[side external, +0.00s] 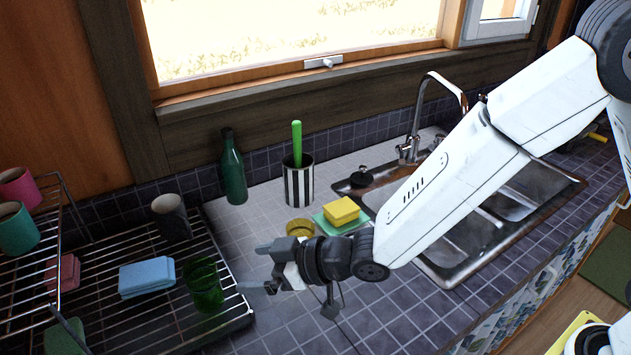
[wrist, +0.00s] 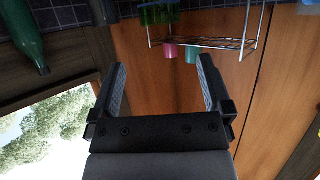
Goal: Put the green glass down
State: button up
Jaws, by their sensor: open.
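The green glass (side external: 205,287), see-through, stands upright on the dark drying rack (side external: 232,322) near its right edge. In the wrist view, which is upside down, the green glass (wrist: 158,12) shows at the top edge, partly cut off. My gripper (side external: 262,268) is just right of the glass in the side view, its jaws apart and pointing toward it. In the wrist view my gripper (wrist: 162,66) is open with nothing between its fingers, and the glass lies beyond the fingertips.
A blue sponge (side external: 147,278) and a dark cup (side external: 171,217) are on the rack. A wire shelf (side external: 62,238) with cups stands at the left. A green bottle (side external: 233,168), striped holder (side external: 299,183), yellow sponge (side external: 341,211) and sink (side external: 440,262) are behind and right.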

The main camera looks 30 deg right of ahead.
jog(key=s+d+f+m+g+h, duration=0.1)
jog(key=s+d+m+g+h, duration=0.2)
jog(key=d, duration=1)
jog(key=s+d+f+m+h, duration=0.1)
jog(key=d+m+h, duration=0.35)
jog(key=d, duration=0.85)
jog(key=s+d+m+g+h, duration=0.1)
jog(key=s+d+g+h, duration=0.1)
jog(key=s+d, duration=0.4)
jog(key=shift+s+d+f+g, duration=0.25)
jog(key=shift+s+f+g, duration=0.2)
jog(key=shift+s+g, duration=0.65)
jog(key=shift+s+m, duration=0.1)
jog(key=shift+m, duration=0.15)
